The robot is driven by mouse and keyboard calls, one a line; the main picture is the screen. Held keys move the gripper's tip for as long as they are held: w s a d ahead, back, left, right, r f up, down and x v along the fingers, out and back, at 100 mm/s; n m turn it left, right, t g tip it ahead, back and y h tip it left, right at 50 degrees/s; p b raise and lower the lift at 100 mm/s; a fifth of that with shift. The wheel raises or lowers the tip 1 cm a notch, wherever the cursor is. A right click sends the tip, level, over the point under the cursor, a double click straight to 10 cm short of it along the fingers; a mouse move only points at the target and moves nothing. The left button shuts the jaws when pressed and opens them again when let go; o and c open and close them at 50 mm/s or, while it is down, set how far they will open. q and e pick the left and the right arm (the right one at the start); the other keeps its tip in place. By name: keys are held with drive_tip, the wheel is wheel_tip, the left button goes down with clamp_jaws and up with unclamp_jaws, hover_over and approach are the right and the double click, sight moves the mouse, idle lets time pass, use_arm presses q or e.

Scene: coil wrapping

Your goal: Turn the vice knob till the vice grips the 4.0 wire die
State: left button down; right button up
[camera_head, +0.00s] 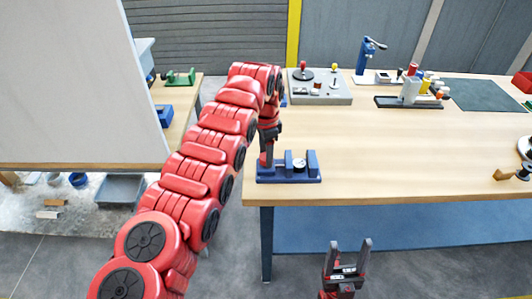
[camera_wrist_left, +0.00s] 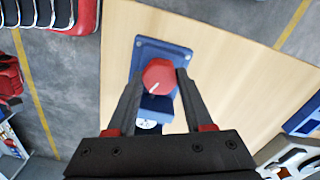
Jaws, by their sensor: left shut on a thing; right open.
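The blue vice (camera_head: 290,178) stands near the left front corner of the workbench. The 4.0 wire die (camera_head: 299,164), a small pale disc, sits at the vice's jaws; it also shows partly in the left wrist view (camera_wrist_left: 148,125). I cannot tell whether the jaws touch it. My left gripper (camera_wrist_left: 160,78) points down over the vice and is shut on the red vice knob (camera_wrist_left: 157,73), which has a white mark on top. My right gripper (camera_head: 347,252) is open and empty, in front of the bench and apart from the vice.
The wooden workbench (camera_head: 400,150) is clear in its middle. A grey board (camera_head: 322,92) with knobs stands behind the vice, a blue press (camera_head: 367,55) farther back. A rack (camera_head: 410,98) with coloured parts and a dark mat (camera_head: 485,95) lie to the right.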

use_arm(q)
drive_tip(key=m, duration=0.6)
idle(0.6)
drive_tip(key=c, duration=0.6)
unclamp_jaws()
wheel_tip(320, 180, up, 4)
drive_tip(key=shift+d+f, duration=0.1)
drive_tip(key=shift+d, duration=0.05)
wheel_tip(320, 180, up, 14)
drive_tip(key=p, duration=1.3)
drive_tip(key=shift+f+p, duration=0.15)
drive_tip(key=shift+p, duration=0.2)
